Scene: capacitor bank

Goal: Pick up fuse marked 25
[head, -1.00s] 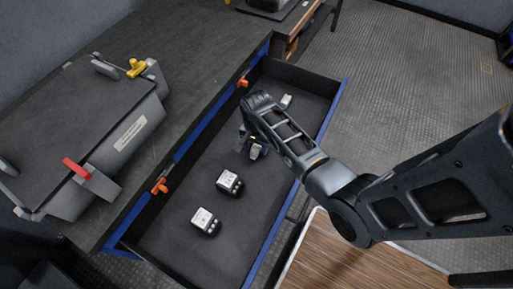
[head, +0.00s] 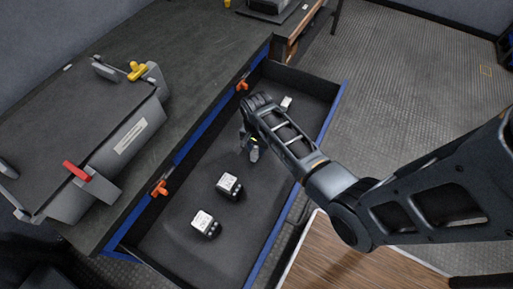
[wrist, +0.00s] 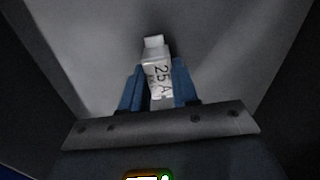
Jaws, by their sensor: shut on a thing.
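The fuse marked 25 is a small white block in the wrist view (wrist: 158,75), with "25 A" printed on its face. My gripper (wrist: 158,95) has its two blue fingers shut on it, one on each side. In the head view my gripper (head: 252,152) points down into the open drawer (head: 262,215). The held fuse is hidden there by my gripper and arm. I cannot tell whether it touches the drawer floor.
Two black-and-white blocks (head: 229,185) (head: 205,224) sit in the near part of the drawer. A small white piece (head: 286,103) lies at its far end. A grey case with a red handle (head: 76,171) and yellow knob (head: 137,71) stands on the bench.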

